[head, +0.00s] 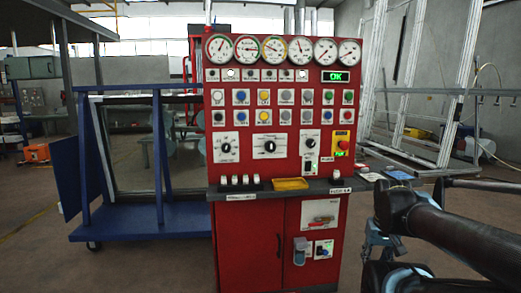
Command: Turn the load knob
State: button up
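A red control panel (281,188) stands upright in front of me. It has three rotary knobs in a row on white plates: a left knob (226,147), a middle knob (269,146) and a smaller right knob (310,142). Their labels are too small to read, so I cannot tell which one is the load knob. My gripper (374,246) appears to be at the lower right, below my dark arm. It is to the right of the panel and lower than the knobs, apart from them. Its fingers are too unclear to tell whether they are open.
A row of gauges (273,48), a green OK display (335,77) and several coloured buttons sit above the knobs. A red emergency button (343,145) is at the right. A grey ledge (222,191) with a yellow tray (290,184) juts out below. A blue frame cart (140,220) stands left.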

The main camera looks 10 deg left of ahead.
aim_at(226, 148)
jog(key=z, duration=0.9)
jog(key=k, duration=1.65)
jog(key=u, duration=1.1)
jog(key=i, duration=1)
jog(key=z, duration=0.1)
